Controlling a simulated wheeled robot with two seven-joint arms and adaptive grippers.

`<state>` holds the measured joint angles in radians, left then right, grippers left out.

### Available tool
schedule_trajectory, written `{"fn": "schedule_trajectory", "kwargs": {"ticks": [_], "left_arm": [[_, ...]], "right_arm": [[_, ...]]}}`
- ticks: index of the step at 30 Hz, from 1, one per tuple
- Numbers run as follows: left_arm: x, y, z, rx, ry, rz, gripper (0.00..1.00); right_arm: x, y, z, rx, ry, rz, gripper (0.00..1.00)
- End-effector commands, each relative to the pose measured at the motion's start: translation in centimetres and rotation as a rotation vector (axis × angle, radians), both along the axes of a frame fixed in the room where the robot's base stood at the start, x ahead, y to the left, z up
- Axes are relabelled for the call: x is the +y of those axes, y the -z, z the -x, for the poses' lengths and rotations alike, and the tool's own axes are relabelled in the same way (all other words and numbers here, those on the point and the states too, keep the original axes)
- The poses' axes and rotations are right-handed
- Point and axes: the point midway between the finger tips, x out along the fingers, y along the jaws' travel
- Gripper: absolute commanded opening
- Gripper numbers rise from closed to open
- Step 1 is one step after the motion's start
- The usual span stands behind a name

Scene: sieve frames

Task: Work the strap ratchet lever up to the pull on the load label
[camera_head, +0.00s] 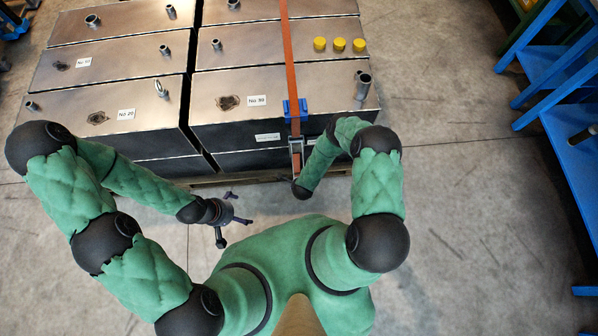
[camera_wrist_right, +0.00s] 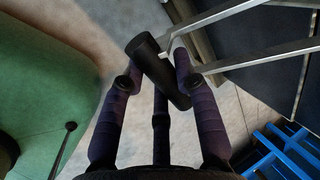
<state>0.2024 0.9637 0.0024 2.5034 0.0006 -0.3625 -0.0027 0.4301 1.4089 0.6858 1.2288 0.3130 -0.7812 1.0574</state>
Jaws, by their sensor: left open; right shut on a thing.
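An orange strap (camera_head: 289,55) runs down over the metal boxes and a blue corner piece (camera_head: 295,109). The metal strap ratchet (camera_head: 296,147) hangs on the front face. In the right wrist view, its lever's two metal bars (camera_wrist_right: 255,53) lead to a black grip (camera_wrist_right: 158,68). My right gripper (camera_wrist_right: 156,80) is shut on this grip, fingers on both sides; in the head view it is mostly hidden at the wrist. A small white label (camera_head: 267,137) is left of the strap; its print is too small to read. My left gripper (camera_head: 232,218) is open and empty, left of the ratchet.
The boxes (camera_head: 150,100) stand on a wooden pallet (camera_head: 215,181), with pipe stubs and yellow caps (camera_head: 339,44) on top. A blue rack (camera_head: 570,130) stands at the right. The concrete floor (camera_head: 460,200) between is clear.

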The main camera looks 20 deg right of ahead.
Motion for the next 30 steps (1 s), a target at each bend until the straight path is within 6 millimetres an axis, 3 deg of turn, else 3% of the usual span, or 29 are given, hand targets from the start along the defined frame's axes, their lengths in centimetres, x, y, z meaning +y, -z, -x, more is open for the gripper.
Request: {"fn": "schedule_trajectory", "kwargs": {"ticks": [1,14,30], "left_arm": [[0.0,-0.8,0.0,0.0,0.0,0.0,1.0],[0.0,-2.8,0.0,0.0,0.0,0.0,1.0],[0.0,-4.6,0.0,0.0,0.0,0.0,1.0]], "right_arm": [[0.1,-1.2,0.3,0.04,0.0,-0.012,0.0],[0.7,-5.3,1.9,0.307,-0.001,-0.092,0.0],[0.7,-9.2,2.4,0.3,-0.001,-0.085,0.0]]}}
